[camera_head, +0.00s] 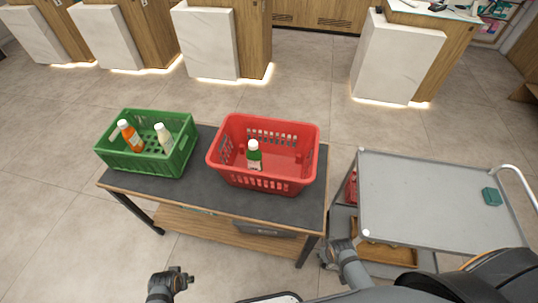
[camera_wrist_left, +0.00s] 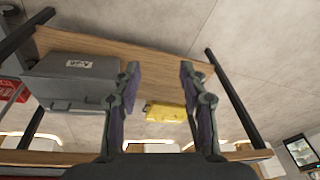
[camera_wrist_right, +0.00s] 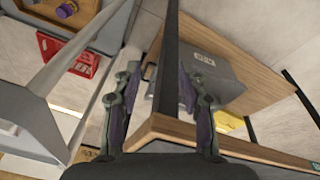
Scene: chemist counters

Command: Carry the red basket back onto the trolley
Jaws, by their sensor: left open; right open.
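The red basket (camera_head: 262,183) stands upright on the right part of the dark-topped table (camera_head: 205,190). A green bottle with a white cap (camera_head: 254,155) is inside it. The grey trolley (camera_head: 430,200) stands to the right of the table, its top mostly bare. My left gripper (camera_head: 171,283) is open and empty in front of the table, below and left of the basket. My right gripper (camera_head: 338,256) is open and empty near the gap between table and trolley; in the right wrist view a dark table leg (camera_wrist_right: 168,60) shows between its fingers. Neither gripper touches the basket.
A green crate (camera_head: 148,165) with an orange bottle (camera_head: 130,137) and a pale bottle (camera_head: 164,137) stands left of the basket. A small green box (camera_head: 491,197) lies on the trolley's right side. A grey box (camera_wrist_left: 85,80) and a yellow item (camera_wrist_left: 165,112) are on the lower shelf.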

